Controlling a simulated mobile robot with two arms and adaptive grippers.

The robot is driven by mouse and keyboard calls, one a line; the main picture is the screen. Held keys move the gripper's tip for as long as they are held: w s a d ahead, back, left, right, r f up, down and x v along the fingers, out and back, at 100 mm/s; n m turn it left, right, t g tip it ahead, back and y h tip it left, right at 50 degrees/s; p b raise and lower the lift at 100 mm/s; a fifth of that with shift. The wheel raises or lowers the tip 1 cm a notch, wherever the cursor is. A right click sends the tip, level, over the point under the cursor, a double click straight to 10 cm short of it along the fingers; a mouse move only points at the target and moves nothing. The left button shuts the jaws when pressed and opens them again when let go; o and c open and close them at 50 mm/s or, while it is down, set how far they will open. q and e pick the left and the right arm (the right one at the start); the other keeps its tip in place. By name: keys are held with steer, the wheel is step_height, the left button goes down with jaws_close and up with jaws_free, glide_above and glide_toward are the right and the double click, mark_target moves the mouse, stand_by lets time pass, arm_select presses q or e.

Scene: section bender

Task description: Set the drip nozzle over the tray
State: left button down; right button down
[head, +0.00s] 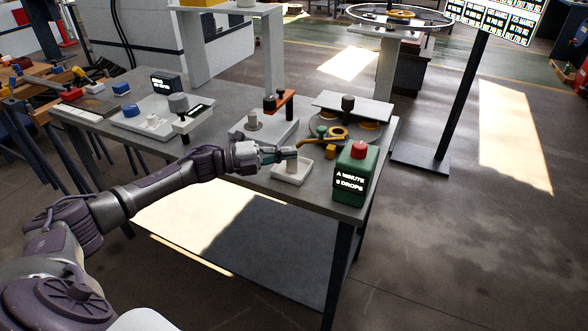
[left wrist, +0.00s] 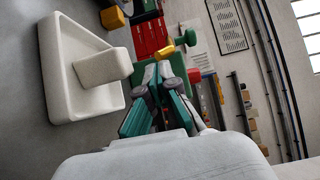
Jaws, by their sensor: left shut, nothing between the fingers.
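The white tray (head: 291,175) lies near the table's front edge; a pale block stands in it. The tray also shows at the left of the left wrist view (left wrist: 52,75). A yellow curved piece (head: 333,133), which looks like the drip nozzle, sits behind and right of the tray. A yellow piece with a rounded end (left wrist: 167,51) shows just beyond the fingertips in the left wrist view. My left gripper (head: 294,153) is shut and empty, above the tray's back side. Whether it touches the yellow piece I cannot tell. My right gripper is not in view.
A green box (head: 352,185) with a red knob and a lit sign stands right of the tray, close to my gripper. A grey fixture with an orange lever (head: 280,102) stands behind. The table (head: 225,185) carries other white fixtures to the left.

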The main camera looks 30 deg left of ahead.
arm_select(q)
steer(key=shift+w+a+b, duration=0.45)
steer(key=shift+w+a, duration=0.15)
steer(key=shift+w, duration=0.05)
stand_by(0.3)
